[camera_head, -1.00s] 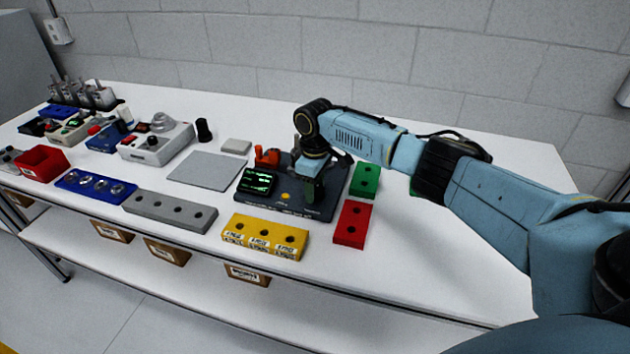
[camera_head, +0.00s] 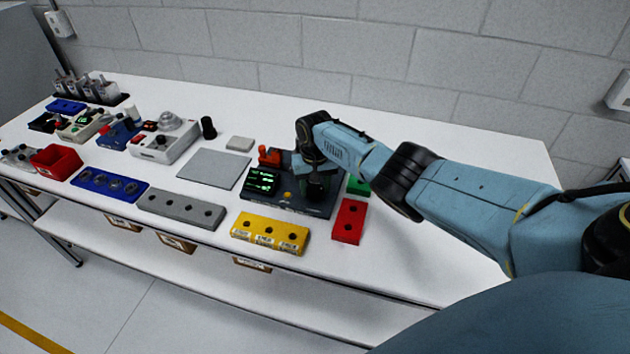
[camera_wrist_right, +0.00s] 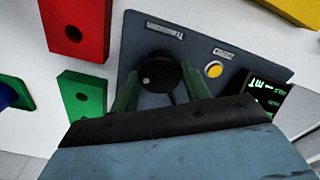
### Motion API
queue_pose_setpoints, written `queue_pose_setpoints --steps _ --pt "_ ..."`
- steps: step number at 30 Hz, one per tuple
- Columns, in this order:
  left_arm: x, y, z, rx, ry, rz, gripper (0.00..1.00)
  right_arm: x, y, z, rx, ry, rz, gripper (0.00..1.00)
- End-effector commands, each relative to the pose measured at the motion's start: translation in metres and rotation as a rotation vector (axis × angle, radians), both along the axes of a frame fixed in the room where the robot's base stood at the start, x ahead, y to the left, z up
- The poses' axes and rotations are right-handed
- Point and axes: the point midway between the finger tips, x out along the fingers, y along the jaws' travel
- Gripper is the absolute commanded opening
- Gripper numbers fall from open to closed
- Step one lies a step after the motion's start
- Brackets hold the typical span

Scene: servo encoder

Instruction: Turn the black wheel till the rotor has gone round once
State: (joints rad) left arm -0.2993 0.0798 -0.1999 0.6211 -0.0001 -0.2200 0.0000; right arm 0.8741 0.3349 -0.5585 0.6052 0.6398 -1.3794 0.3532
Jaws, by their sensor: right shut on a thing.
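The black wheel (camera_wrist_right: 160,72) is a round dark knob with a small pale dot. It sits on the dark grey encoder board and shows in the wrist view. My right gripper (camera_wrist_right: 161,85) comes from above, with its green fingers on either side of the wheel, shut on it. In the head view my right gripper (camera_head: 318,190) is at the right part of the board (camera_head: 290,201) and mostly covers the wheel. A lit display (camera_head: 261,181) with green text and a yellow button (camera_head: 288,196) are on the board. I cannot make out the rotor. My left gripper is not in view.
An orange-red part (camera_head: 269,157) stands at the board's back left. A red block (camera_head: 348,221), a green block (camera_head: 357,186) and a yellow block (camera_head: 270,232) lie close to the board. A grey plate (camera_head: 214,168) lies left.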

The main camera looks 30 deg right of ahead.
Motion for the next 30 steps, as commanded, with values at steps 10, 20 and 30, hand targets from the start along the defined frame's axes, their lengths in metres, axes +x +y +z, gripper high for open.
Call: queue_pose_setpoints --steps 10,20,30 --pt "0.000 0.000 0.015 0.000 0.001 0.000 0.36 0.001 0.001 0.002 0.001 -0.001 -0.329 0.24" --pt "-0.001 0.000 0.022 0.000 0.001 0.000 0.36 0.001 0.000 0.001 -0.001 -0.003 -0.611 0.24" --pt "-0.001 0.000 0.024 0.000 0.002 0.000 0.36 0.001 -0.001 0.002 -0.002 -0.004 -0.792 0.24"
